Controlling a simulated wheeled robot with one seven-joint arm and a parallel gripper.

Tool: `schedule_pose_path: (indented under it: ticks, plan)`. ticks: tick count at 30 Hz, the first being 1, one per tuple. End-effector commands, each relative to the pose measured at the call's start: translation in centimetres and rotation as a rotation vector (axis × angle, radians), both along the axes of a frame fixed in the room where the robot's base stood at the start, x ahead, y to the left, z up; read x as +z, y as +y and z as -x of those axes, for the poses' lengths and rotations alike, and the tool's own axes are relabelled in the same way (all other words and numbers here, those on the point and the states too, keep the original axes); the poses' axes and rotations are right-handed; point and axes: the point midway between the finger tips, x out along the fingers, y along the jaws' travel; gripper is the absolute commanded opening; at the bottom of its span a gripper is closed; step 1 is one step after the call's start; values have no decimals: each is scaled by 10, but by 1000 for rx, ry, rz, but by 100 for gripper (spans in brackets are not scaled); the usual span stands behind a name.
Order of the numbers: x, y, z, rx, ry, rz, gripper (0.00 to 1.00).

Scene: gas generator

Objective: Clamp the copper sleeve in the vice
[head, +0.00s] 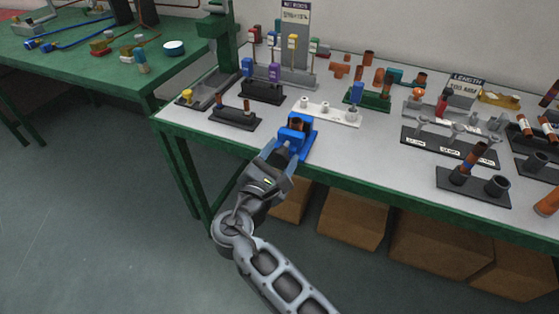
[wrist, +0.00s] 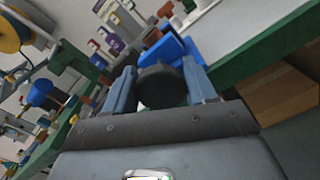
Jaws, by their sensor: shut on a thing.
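The blue vice (head: 303,142) stands at the front edge of the grey-topped bench. A short dark copper-brown sleeve (head: 297,123) stands upright at the vice's jaws. I cannot tell whether the jaws touch it. My gripper (head: 281,152) is at the front of the vice. In the wrist view its two blue fingers are shut on a dark round knob (wrist: 160,84), with the blue vice body (wrist: 172,48) just beyond. The knob is mostly hidden by my gripper in the head view.
A black holder with pegs (head: 235,118) stands left of the vice, and a white fixture (head: 330,112) stands behind it. A black stand with tubes (head: 472,187) is at the right. Cardboard boxes (head: 352,222) sit under the bench. The floor at left is clear.

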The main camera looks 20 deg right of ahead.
Motion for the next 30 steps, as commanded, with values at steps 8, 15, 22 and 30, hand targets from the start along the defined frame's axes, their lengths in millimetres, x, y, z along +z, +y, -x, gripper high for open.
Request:
schedule_pose_path:
  ticks: [8, 15, 22, 30]
  plan:
    - [-1, 0, 1, 0, -28, -37, 25]
    - [-1, 0, 1, 0, -27, -35, 67]
    - [0, 0, 0, 1, -27, -34, 75]
    - [-1, 12, 14, 4, -27, -34, 75]
